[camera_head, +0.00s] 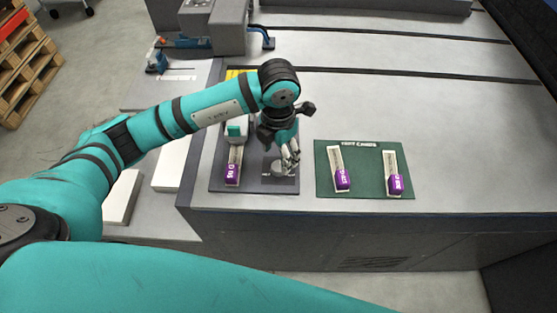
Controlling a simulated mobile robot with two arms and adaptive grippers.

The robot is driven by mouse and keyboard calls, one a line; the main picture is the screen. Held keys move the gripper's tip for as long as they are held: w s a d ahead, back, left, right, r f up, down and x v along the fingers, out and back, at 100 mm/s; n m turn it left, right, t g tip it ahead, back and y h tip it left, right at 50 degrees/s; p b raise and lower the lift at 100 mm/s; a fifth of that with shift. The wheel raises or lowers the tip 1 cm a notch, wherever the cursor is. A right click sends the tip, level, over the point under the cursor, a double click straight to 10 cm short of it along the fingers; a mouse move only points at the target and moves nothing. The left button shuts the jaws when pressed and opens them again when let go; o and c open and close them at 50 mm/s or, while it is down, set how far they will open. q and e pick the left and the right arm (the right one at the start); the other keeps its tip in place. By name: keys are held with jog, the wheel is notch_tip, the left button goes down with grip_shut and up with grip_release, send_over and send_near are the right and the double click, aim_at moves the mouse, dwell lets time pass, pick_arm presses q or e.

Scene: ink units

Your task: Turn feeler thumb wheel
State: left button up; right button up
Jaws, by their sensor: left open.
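My left gripper (291,155) hangs fingers-down over the dark mat (257,184) near the front edge of the grey bench (400,110). Its fingers are open. A grey round piece, perhaps the thumb wheel (284,172), is just under the fingertips and partly hidden by them. I cannot tell whether they touch. Left of it on the mat is a pale upright strip with a purple tag (232,174) and a teal block (235,131) at its top. My right gripper is out of view.
A green board (366,180) to the right holds two pale strips with purple tags (343,180) and (395,185). A grey machine block (228,25) with blue parts stands at the back. Wooden pallets (22,70) are at far left. The bench's right side is clear.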

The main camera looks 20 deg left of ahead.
aim_at(279, 166)
pick_arm(q)
jog(key=shift+f, duration=2.4)
